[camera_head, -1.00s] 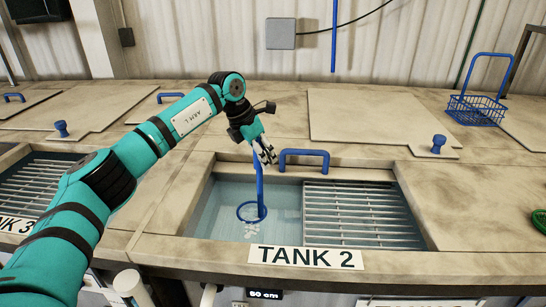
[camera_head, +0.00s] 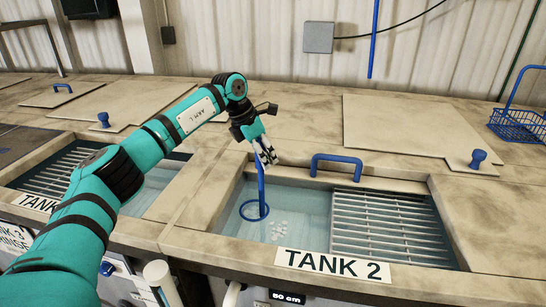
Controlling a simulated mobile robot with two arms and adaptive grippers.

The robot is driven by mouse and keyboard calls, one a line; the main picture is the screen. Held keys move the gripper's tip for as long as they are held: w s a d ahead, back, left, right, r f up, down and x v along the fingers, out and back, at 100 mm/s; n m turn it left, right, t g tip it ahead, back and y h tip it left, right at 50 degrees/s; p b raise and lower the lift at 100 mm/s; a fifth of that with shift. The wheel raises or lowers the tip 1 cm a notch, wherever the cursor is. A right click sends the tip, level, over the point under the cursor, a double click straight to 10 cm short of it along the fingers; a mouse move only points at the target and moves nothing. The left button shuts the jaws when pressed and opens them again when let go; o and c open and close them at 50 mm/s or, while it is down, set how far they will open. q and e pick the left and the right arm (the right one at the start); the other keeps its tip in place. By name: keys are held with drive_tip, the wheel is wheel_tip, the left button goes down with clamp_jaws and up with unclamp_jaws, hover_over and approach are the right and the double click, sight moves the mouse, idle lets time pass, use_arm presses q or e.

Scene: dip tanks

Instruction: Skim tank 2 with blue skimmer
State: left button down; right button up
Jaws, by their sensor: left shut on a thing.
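The blue skimmer (camera_head: 262,190) hangs upright from my left gripper (camera_head: 267,155), which is shut on the top of its handle. Its ring (camera_head: 254,211) is at the water in the left part of tank 2 (camera_head: 300,205). Several small pale flecks (camera_head: 279,230) lie in the water just right of the ring, apart from it. A slatted grate (camera_head: 390,228) fills the right part of the tank. The TANK 2 label (camera_head: 332,266) is on the front edge. My right gripper is not in view.
A blue handle (camera_head: 337,166) stands at the tank's back edge. A lid panel (camera_head: 405,130) with a blue knob (camera_head: 478,158) lies behind to the right. A blue wire basket (camera_head: 518,124) is at the far right. Another tank (camera_head: 150,185) is on the left.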

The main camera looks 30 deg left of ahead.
use_arm(q)
drive_tip(key=shift+s+d+b, duration=0.9)
drive_tip(key=shift+s+d, duration=1.2)
drive_tip(key=shift+s, duration=0.5)
drive_tip(key=shift+w+d, duration=1.4)
drive_tip(key=shift+d, duration=4.5)
drive_tip(key=s+a+b, duration=0.3)
drive_tip(key=s+a, duration=0.7)
drive_tip(key=a, duration=0.3)
drive_tip(key=shift+a+b, duration=0.15)
drive_tip(key=shift+b, duration=0.15)
drive_tip(key=shift+r, duration=0.15)
wheel_tip(320, 180, up, 15)
drive_tip(key=p, duration=1.1)
